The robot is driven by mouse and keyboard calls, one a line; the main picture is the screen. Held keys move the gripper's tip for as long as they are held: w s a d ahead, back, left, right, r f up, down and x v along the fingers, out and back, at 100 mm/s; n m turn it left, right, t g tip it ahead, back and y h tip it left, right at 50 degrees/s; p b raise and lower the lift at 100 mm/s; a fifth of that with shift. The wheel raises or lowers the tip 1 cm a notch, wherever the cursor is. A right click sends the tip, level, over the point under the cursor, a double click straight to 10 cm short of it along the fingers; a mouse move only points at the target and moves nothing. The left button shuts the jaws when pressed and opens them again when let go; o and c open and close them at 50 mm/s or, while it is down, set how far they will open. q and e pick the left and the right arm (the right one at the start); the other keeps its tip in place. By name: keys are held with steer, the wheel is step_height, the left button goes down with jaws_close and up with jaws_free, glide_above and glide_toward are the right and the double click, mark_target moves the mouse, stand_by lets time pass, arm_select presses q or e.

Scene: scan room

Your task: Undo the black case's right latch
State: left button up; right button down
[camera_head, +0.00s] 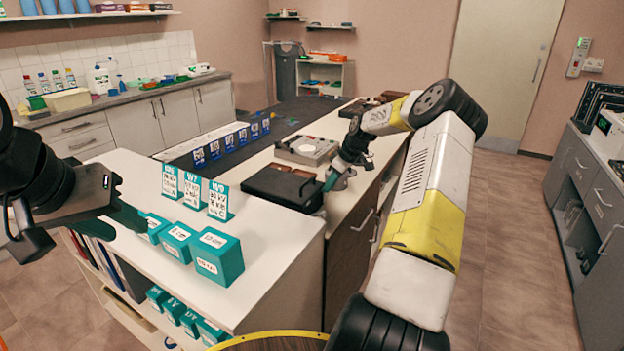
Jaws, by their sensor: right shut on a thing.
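The black case (272,182) lies flat with its lid down on the white counter. My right gripper (329,183), with teal fingertips, reaches over from the right and is shut at the case's right-hand edge. It is on the right latch, which is too small and covered to see clearly. My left gripper (128,214) is at the far left, above the front part of the white unit and away from the case. Its finger opening is not clear.
Teal boxes (217,257) and upright number cards (219,199) stand left of the case. Open floor (515,240) extends to the right.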

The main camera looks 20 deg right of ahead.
steer(key=shift+s+d+f+t+y, duration=0.55)
steer(key=shift+s+d+t+y, duration=0.35)
steer(key=shift+t, duration=0.1)
steer(key=shift+s+d+f+t+y, duration=0.25)
steer(key=shift+f+t+y, duration=0.1)
steer(key=shift+t+y, duration=0.15)
steer(key=shift+s+d+f+t+y, duration=0.2)
steer(key=shift+s+f+t+y, duration=0.1)
steer(key=shift+t+y, duration=0.15)
steer(key=shift+s+d+f+t+y, duration=0.2)
steer(key=shift+f+t+y, duration=0.2)
steer(key=shift+t, duration=0.15)
steer(key=shift+s+d+f+t+y, duration=0.15)
steer(key=shift+f+t+y, duration=0.2)
steer(key=shift+t, duration=0.15)
steer(key=shift+s+d+f+t+y, duration=0.15)
steer(key=shift+s+f+t+y, duration=0.05)
steer(key=shift+f+t+y, duration=0.25)
steer(key=shift+s+d+f+t+y, duration=0.15)
steer(key=shift+f+t+y, duration=0.2)
steer(key=shift+t, duration=0.2)
steer(key=c, duration=1.2)
jaws_free()
steer(key=shift+c, duration=0.2)
